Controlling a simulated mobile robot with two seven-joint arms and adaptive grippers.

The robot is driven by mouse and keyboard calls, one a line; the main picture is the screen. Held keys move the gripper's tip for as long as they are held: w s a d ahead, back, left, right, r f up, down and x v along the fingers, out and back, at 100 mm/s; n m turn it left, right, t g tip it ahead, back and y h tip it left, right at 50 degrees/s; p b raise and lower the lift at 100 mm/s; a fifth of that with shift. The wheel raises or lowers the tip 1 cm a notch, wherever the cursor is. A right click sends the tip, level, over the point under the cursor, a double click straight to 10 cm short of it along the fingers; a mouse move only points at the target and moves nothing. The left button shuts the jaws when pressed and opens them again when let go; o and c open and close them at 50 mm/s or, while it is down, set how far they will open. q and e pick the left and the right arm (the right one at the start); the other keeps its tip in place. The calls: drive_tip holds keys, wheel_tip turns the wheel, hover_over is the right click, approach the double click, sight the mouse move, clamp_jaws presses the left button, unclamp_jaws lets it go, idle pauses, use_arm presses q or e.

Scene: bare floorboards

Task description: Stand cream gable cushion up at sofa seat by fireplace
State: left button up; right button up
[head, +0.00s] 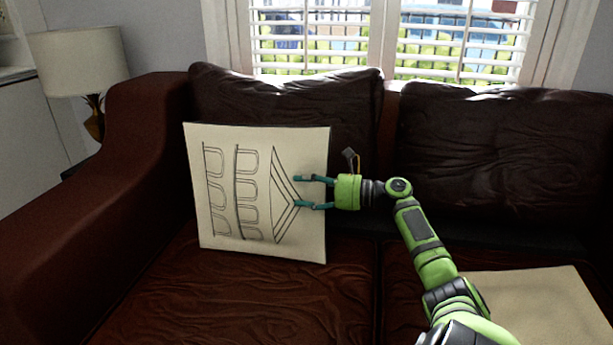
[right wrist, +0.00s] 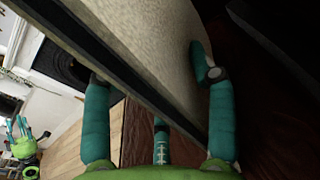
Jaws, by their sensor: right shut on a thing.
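The cream gable cushion (head: 226,205) is a flat square with a dark line drawing of a gabled house front. It is upright in front of the left back cushion, the drawing turned sideways with its gable toward the right. Its lower edge is at or just above the sofa seat (head: 290,295); I cannot tell if they touch. My right gripper (head: 299,191) is shut on its right side; in the right wrist view its fingers lie on both sides of the dark-edged cushion (right wrist: 168,45). My left gripper (right wrist: 20,128) shows small in the right wrist view, its jaws unclear.
Dark brown back cushions (head: 290,95) (head: 500,150) lean along the sofa back. The sofa arm (head: 135,150) stands at left, with a lamp (head: 80,65) beyond it. Another cream flat piece (head: 545,300) lies on the right seat. The front of the left seat is clear.

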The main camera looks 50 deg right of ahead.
drive_tip(key=o, duration=1.6)
drive_tip(key=shift+r, duration=0.15)
drive_tip(key=shift+f, duration=0.2)
drive_tip(key=v, duration=1.2)
drive_tip(key=shift+r, duration=0.2)
